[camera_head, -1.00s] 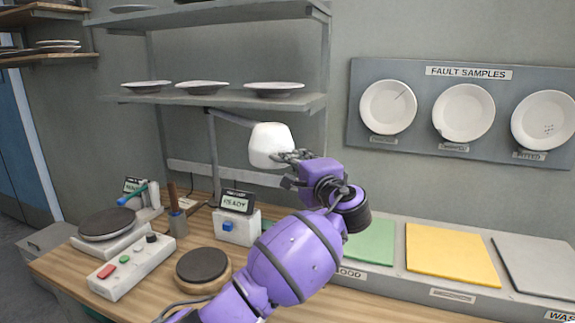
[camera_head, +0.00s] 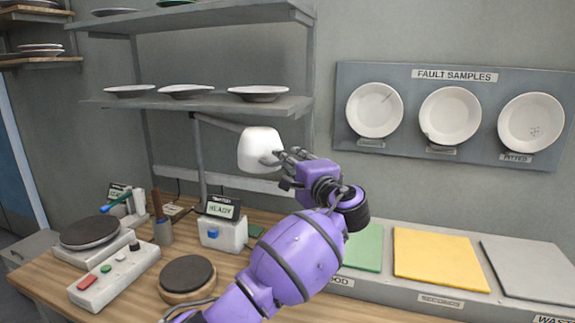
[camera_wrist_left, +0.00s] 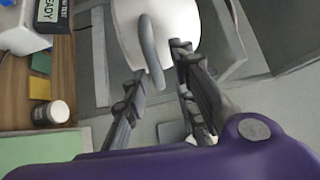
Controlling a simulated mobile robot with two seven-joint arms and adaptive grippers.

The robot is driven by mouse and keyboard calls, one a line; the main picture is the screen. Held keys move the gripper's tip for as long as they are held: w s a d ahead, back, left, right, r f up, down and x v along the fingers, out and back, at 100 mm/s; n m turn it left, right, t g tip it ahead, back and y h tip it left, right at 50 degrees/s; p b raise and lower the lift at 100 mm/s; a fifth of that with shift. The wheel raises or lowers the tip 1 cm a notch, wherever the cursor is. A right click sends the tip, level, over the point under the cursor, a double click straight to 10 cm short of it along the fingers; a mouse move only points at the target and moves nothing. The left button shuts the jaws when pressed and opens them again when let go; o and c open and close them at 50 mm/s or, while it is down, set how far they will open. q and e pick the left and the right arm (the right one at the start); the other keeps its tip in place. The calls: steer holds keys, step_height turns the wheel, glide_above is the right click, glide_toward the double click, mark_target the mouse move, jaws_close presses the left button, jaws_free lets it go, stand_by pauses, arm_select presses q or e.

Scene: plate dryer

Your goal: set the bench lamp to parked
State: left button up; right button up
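The bench lamp has a white shade (camera_head: 259,148) on a grey arm (camera_head: 218,122) that reaches out from a post below the shelf. My left gripper (camera_head: 272,158) is at the right side of the shade in the head view. In the left wrist view the shade (camera_wrist_left: 155,28) carries a curved grey handle (camera_wrist_left: 148,55). The left gripper's fingers (camera_wrist_left: 160,66) are spread apart, one on each side of the handle; I cannot tell whether either touches it. My right gripper is not in view.
A shelf with plates (camera_head: 190,102) is above and behind the lamp. A white box with a READY display (camera_head: 222,232) stands on the bench below. Green, yellow and grey pads (camera_head: 440,260) lie at the right. A button box (camera_head: 115,272) is at the left.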

arm_select(q)
steer(key=v, duration=1.2)
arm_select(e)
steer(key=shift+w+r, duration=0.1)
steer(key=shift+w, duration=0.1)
arm_select(q)
steer(key=shift+f, duration=0.1)
